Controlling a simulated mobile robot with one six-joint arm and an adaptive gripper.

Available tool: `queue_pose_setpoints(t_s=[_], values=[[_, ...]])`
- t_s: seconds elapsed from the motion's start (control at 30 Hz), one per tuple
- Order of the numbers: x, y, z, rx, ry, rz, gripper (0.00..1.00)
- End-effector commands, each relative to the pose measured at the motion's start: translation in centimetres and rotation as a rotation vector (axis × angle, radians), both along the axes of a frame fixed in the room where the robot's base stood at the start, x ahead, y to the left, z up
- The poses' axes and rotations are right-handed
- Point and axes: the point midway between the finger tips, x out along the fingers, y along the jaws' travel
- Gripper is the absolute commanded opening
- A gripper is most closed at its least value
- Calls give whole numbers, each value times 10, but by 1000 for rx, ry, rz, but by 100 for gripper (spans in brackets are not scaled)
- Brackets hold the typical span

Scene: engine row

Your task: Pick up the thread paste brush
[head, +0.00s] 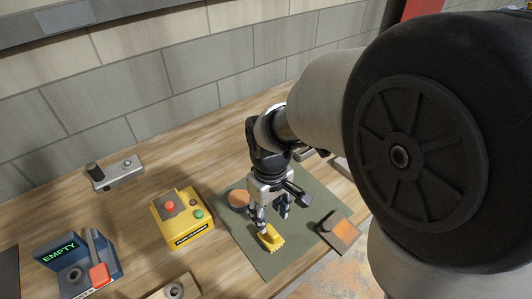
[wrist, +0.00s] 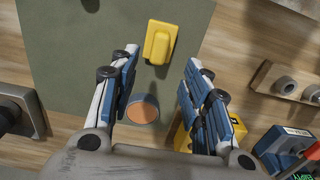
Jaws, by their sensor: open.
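A small yellow piece with a raised grip and a toothed edge (head: 271,238) lies on the green mat; it looks like the thread paste brush, though I cannot be sure. It also shows in the wrist view (wrist: 159,42), ahead of the fingertips. My gripper (head: 273,217) is open and empty, pointing down above the mat beside the yellow piece. In the wrist view my gripper (wrist: 160,66) has its two fingers wide apart, with the yellow piece just beyond the gap and not touched.
A round tin with an orange-brown top (wrist: 142,108) sits on the green mat (head: 267,265). A block with an orange face (head: 340,232) is at the mat's right edge. A yellow button box (head: 182,218) and a blue "EMPTY" unit (head: 77,263) stand left. A grey block wall closes the back.

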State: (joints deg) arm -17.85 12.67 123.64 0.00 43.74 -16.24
Motion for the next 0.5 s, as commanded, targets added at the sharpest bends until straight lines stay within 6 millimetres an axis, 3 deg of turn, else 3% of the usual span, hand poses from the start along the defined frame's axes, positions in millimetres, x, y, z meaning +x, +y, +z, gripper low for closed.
queue_pose_setpoints(t_s=[0.03, 0.13, 0.5], values=[[-1, 0, -14, -1, 3, 0, 43], [0, 0, -29, -1, 1, -1, 43], [-2, -3, -55, -1, 2, -1, 43]])
